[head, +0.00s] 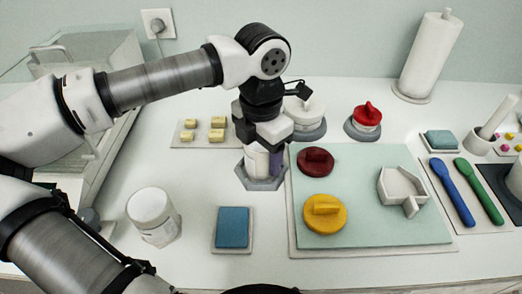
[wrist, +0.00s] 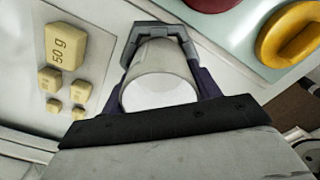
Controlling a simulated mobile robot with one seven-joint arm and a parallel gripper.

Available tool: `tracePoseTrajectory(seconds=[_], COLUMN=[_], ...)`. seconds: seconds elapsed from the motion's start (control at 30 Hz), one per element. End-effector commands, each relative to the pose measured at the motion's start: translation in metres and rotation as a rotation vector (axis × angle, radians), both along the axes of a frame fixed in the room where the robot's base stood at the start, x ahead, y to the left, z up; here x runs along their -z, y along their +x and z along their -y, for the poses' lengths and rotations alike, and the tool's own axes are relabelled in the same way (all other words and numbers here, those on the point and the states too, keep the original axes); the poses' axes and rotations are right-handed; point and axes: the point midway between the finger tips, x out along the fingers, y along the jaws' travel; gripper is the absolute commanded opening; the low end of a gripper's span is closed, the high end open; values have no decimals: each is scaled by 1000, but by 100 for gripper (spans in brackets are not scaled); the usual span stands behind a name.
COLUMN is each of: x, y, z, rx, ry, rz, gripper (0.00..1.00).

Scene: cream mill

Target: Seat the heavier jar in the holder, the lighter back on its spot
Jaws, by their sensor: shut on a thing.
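My gripper (head: 262,163) points down and is shut on a white jar (head: 256,162). The jar is upright in the grey six-sided holder (head: 246,183) or just above it; I cannot tell whether it touches the bottom. In the wrist view the same jar (wrist: 160,92) is between my fingers, its round pale end facing the camera, with the grey holder rim (wrist: 153,29) around its far end. A second white jar (head: 152,215) stands free on the counter at the left front. Nothing in these frames shows which jar is heavier.
A board with yellow weights (head: 217,122) lies behind my gripper's left. A pale green mat (head: 365,226) to the right bears a dark red knob (head: 316,160), a yellow knob (head: 325,213) and a pale six-sided dish (head: 401,188). A blue pad (head: 232,226) lies in front.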

Motion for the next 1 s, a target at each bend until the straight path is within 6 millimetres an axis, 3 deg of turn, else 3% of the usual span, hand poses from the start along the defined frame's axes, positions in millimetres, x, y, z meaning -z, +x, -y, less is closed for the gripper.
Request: tracePoseTrajectory(seconds=[0.87,0.9,1.0], x=[1,2,2], y=[0,0,0], z=[0,0,0], rx=[0,0,0], ry=[-1,-1,-1], rz=[1,1,1], gripper=[33,67,80])
